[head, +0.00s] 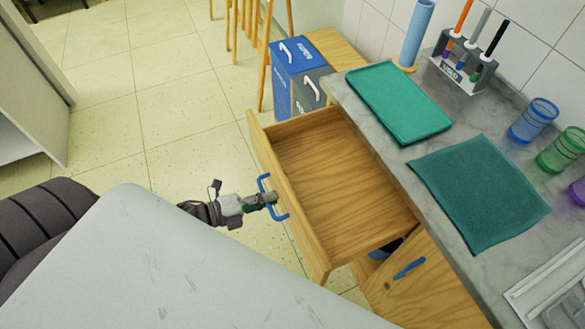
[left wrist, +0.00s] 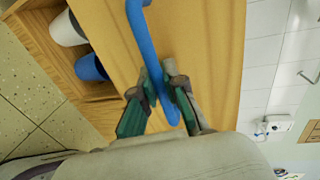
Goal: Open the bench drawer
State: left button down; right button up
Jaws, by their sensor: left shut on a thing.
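The wooden bench drawer (head: 330,175) is pulled well out from the bench, and its empty inside shows in the head view. Its blue handle (head: 267,185) is on the drawer's front face. My left gripper (head: 271,199) is at the handle, shut on its bar. In the left wrist view, the two fingers of my left gripper (left wrist: 161,100) sit on either side of the blue handle (left wrist: 145,45), with the wooden drawer front (left wrist: 205,45) behind. My right gripper is in neither view.
A cupboard door with a blue handle (head: 408,268) is below. Blue and grey bins (head: 300,75) stand beyond the drawer. Tiled floor lies left.

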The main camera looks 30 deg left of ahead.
pick_arm(q)
jog(key=shift+f+v, duration=0.25)
jog(key=shift+v, duration=0.85)
jog(key=shift+f+v, duration=0.2)
jog(key=shift+v, duration=0.85)
jog(key=shift+s, duration=0.1)
jog(key=c, duration=1.2)
grip_release()
jog(key=v, duration=1.2)
jog(key=shift+f, duration=0.1)
